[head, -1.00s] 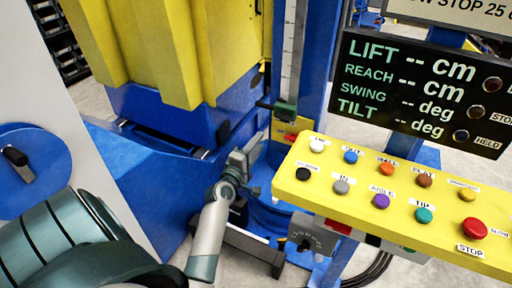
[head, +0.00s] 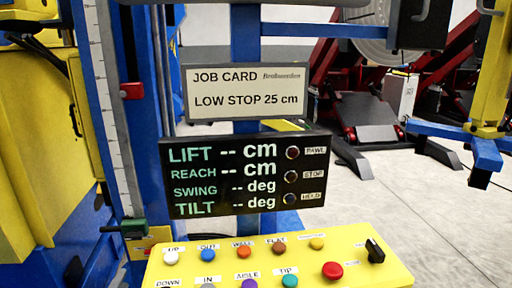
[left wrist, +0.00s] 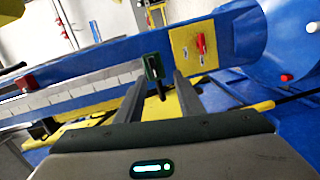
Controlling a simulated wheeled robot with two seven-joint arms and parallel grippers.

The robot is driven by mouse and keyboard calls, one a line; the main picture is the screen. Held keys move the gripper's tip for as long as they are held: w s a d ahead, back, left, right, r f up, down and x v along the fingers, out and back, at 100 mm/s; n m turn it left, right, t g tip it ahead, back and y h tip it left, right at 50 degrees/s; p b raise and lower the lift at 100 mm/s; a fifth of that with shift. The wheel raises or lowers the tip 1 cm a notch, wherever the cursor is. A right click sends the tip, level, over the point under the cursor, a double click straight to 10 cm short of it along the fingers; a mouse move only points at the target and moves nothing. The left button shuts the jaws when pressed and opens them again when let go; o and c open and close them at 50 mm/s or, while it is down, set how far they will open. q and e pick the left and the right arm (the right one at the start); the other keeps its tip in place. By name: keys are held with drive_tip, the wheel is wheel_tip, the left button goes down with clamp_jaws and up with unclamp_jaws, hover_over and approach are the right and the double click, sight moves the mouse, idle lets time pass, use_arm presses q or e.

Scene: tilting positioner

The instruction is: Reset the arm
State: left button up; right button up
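The black display (head: 243,175) shows dashes for lift, reach, swing and tilt. Its lamps for pawl, stop and held look dark. Below it is the yellow button panel (head: 330,262) with coloured buttons, a red stop button (head: 332,270) and a black selector knob (head: 375,250). A job card (head: 247,91) reads LOW STOP 25 cm. My left gripper (left wrist: 159,80) is open in the left wrist view, pointing at the scale column. A green pointer block (left wrist: 153,68) shows between its fingertips, seemingly beyond them. I cannot make out that gripper in the head view. My right gripper is not in view.
The blue column with its scale (head: 112,120) carries a red block (head: 131,90) and the green block (head: 133,228). In the left wrist view, a yellow plate with a red switch (left wrist: 201,43) is beside the green block. Yellow machine bodywork (head: 40,150) fills the left. Open floor (head: 400,205) lies right.

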use_arm(q)
drive_tip(key=s+d+f+m+g+h, duration=0.2)
drive_tip(key=s+d+f+m+g, duration=0.1)
drive_tip(key=s+d+f+m, duration=0.4)
drive_tip(key=s+d+f+m+g+h, duration=0.35)
drive_tip(key=s+d+m, duration=0.2)
drive_tip(key=d, duration=0.35)
drive_tip(key=s+d+f+m+g+y, duration=0.1)
drive_tip(key=s+d+f+m+g, duration=0.2)
drive_tip(key=s, duration=0.8)
drive_tip(key=s+d+f+m+g+y, duration=0.1)
drive_tip(key=s+d+m+g+y, duration=0.25)
drive_tip(key=s, duration=0.75)
drive_tip(key=w+d+f+m+h, duration=0.1)
drive_tip(key=w+f, duration=0.1)
drive_tip(key=f, duration=0.9)
drive_tip(key=w+d+f+m+h, duration=0.1)
drive_tip(key=w+f, duration=0.1)
drive_tip(key=f, duration=1)
drive_tip(key=s+f, duration=0.4)
drive_tip(key=f, duration=0.4)
drive_tip(key=s+f+t+h, duration=0.1)
drive_tip(key=s+f, duration=0.3)
drive_tip(key=f, duration=0.4)
drive_tip(key=shift+d, duration=0.2)
drive_tip(key=shift+s, duration=0.1)
